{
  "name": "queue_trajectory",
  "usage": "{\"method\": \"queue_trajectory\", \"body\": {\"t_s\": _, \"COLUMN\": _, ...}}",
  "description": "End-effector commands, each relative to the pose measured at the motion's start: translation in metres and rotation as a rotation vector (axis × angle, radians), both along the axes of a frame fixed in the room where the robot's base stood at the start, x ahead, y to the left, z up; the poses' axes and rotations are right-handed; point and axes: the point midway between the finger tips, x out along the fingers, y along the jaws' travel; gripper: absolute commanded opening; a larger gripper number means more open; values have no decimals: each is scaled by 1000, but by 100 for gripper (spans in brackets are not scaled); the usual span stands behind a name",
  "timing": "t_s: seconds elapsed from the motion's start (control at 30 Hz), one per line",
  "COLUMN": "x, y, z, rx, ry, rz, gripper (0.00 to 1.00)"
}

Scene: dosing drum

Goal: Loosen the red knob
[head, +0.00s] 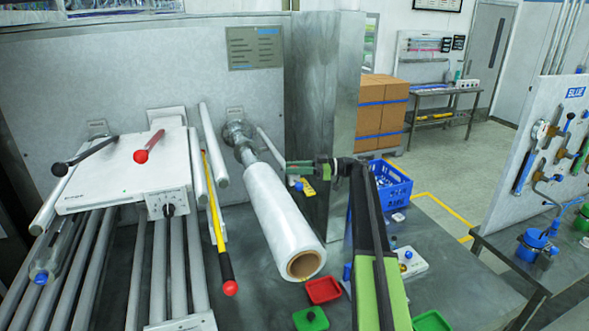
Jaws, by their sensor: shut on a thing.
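A red ball knob (140,157) tops a short lever on the white box at the left. A second red ball knob (231,288) ends the yellow and black bar at front centre. I cannot tell which the task means. My gripper (290,166) is well right of both, at the end of my green and dark arm. It appears shut on the lower end of a thin grey rod (271,147) beside the metal hub (236,134). The jaws hide that end, and any knob there is not visible.
A large film roll (281,225) lies left of my arm. A red square part (323,290) and a green part (310,319) rest on the table before it. A blue crate (391,188) stands behind my arm. A tool board (560,150) is at the right.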

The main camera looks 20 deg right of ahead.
Motion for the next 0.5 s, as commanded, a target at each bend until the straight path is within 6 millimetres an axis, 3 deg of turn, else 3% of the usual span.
{"method": "queue_trajectory", "body": {"t_s": 0.43, "x": 0, "y": 1, "z": 0, "rx": 0, "ry": 0, "rz": 10, "gripper": 0}}
{"method": "queue_trajectory", "body": {"t_s": 0.47, "x": 0, "y": 1, "z": 0, "rx": 0, "ry": 0, "rz": 10, "gripper": 29}}
{"method": "queue_trajectory", "body": {"t_s": 0.5, "x": 0, "y": 1, "z": 0, "rx": 0, "ry": 0, "rz": 10, "gripper": 34}}
